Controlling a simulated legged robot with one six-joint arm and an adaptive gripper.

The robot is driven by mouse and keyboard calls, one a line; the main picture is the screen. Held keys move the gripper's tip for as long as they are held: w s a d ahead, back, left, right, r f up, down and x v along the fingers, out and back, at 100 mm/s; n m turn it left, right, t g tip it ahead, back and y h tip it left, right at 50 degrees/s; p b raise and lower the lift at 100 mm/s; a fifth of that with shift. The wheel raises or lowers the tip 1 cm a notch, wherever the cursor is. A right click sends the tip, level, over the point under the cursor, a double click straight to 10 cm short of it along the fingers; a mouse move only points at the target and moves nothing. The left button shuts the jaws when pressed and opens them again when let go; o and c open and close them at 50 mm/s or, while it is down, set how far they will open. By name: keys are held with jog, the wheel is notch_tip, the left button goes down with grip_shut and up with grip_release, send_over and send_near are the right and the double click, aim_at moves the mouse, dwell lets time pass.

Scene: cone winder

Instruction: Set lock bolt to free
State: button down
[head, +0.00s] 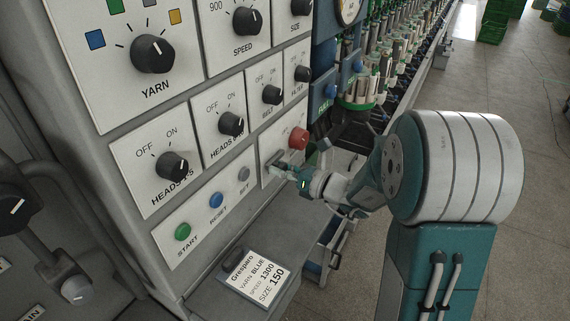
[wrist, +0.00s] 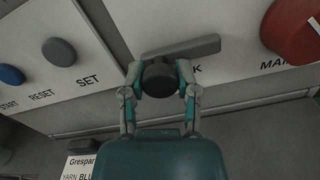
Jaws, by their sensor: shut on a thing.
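The lock bolt has a grey flat bar (wrist: 200,47) on the white panel and a dark round knob (wrist: 160,80) in front of it. The bar runs slightly tilted, its right end higher in the wrist view. My gripper (wrist: 160,77) is shut on the knob, one finger on each side. Most of the bolt's label is hidden; only a K shows right of the gripper. In the head view my gripper (head: 289,172) is at the panel's lower right, below the red main knob, and covers much of the bolt.
The red main knob (head: 298,138) is close above the bolt in the head view. The set button (wrist: 59,51) and blue reset button (head: 216,200) are to the left. A ledge with a dark object and a Gresparo card (head: 258,277) lies below. Bobbins and machinery stand behind.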

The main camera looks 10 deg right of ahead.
jog(key=shift+s+a, duration=0.2)
jog(key=shift+a, duration=0.15)
jog(key=shift+d, duration=0.25)
jog(key=shift+c, duration=2)
grip_release()
jog(key=shift+d, duration=0.2)
jog(key=shift+o, duration=0.3)
jog(key=shift+a, duration=0.45)
jog(key=v, duration=1.2)
jog(key=shift+w, duration=0.15)
